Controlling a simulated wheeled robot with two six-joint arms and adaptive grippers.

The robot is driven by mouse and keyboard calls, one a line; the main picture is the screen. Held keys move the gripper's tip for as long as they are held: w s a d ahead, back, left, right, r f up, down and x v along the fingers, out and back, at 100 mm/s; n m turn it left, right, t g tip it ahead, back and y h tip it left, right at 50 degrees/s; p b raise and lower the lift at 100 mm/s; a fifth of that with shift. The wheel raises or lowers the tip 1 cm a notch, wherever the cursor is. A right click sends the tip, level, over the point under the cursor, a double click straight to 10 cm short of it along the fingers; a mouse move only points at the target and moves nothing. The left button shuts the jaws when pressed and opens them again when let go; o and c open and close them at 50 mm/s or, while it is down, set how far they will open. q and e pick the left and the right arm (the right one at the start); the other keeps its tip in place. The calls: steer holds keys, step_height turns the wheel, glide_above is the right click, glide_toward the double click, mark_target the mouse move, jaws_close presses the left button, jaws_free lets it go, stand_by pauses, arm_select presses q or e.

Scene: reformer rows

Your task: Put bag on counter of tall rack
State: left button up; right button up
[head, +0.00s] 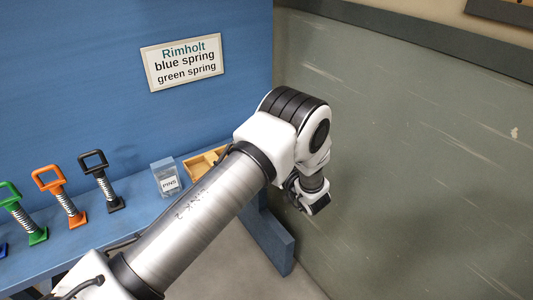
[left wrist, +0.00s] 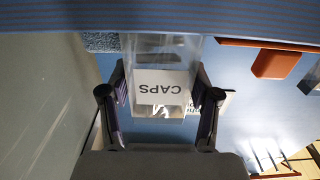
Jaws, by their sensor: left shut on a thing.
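My left gripper (left wrist: 160,80) is shut on a clear plastic bag (left wrist: 165,48) with a white label reading CAPS. The label looks upside down in the left wrist view, and the bag lies between the two fingers. In the head view the left arm reaches across the middle, and its wrist end (head: 313,198) is beside the right end of a blue counter (head: 132,218). The fingers and the held bag are hidden there. Another clear bag (head: 166,178), labelled PINS, stands on the counter. My right gripper is not in view.
Spring pieces with handles, green (head: 22,213), orange (head: 60,196) and black (head: 101,181), stand on the counter. A wooden tray (head: 197,166) is partly behind my arm. A sign (head: 181,62) reads Rimholt, blue spring, green spring. A grey-green wall (head: 430,180) fills the right.

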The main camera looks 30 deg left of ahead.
arm_select(q)
steer(key=shift+f, duration=0.15)
steer(key=o, duration=1.4)
steer(key=shift+c, duration=0.2)
